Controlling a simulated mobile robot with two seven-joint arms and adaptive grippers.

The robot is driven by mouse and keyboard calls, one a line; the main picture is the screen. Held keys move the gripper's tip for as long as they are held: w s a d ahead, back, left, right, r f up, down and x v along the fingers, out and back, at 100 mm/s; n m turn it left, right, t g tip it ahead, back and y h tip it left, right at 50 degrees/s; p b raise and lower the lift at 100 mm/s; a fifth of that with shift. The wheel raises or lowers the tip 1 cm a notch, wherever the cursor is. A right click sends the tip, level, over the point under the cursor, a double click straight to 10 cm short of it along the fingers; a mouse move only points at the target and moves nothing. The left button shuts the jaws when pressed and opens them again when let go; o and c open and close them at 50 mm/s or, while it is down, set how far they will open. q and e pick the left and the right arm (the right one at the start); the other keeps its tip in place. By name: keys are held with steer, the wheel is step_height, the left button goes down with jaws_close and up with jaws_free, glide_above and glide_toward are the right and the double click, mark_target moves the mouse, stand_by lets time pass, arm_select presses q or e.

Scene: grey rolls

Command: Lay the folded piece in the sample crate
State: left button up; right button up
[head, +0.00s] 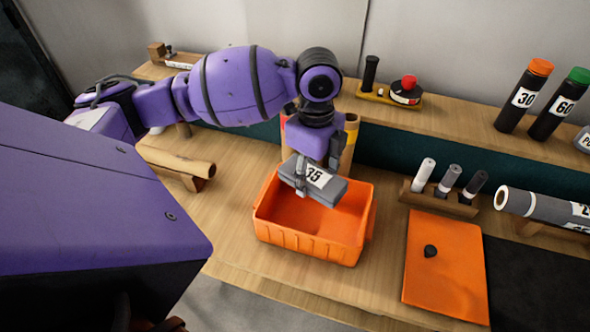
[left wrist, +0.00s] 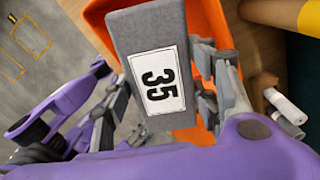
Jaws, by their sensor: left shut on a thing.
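The folded piece (head: 326,188) is a grey block-like bundle with a white label reading 35. My left gripper (head: 312,180) is shut on it and holds it over the orange sample crate (head: 312,246). In the left wrist view the folded piece (left wrist: 150,30) lies between the two fingers of my left gripper (left wrist: 160,85), label toward the camera. The crate (left wrist: 208,22) shows behind and below it. The visible part of the crate's floor is bare. The gap between the piece and the crate floor is hard to judge. My right gripper is not in view.
An orange folder-like mat (head: 445,270) with a small dark knob lies right of the crate. Several small rolls (head: 448,180) stand in a wooden rack, and a large grey roll (head: 545,208) lies beside it. A brown roll (head: 180,163) lies at the left. A shelf (head: 440,115) runs along the back.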

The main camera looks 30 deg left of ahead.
mark_target(296, 164)
arm_select(q)
steer(key=m, duration=0.2)
steer(key=a+m, duration=0.1)
steer(key=m, duration=0.1)
steer(key=a+f+m, duration=0.1)
steer(key=m, duration=0.2)
steer(key=shift+w+a, duration=0.25)
steer(key=m, duration=0.2)
steer(key=a+m, duration=0.1)
steer(key=m, duration=0.1)
steer(key=shift+w+a+f, duration=0.1)
steer(key=shift+f, duration=0.25)
steer(key=m, duration=0.2)
steer(key=a+m, duration=0.1)
steer(key=shift+f, duration=0.25)
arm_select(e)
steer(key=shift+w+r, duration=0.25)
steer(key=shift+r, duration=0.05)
arm_select(q)
steer(key=shift+w, duration=0.1)
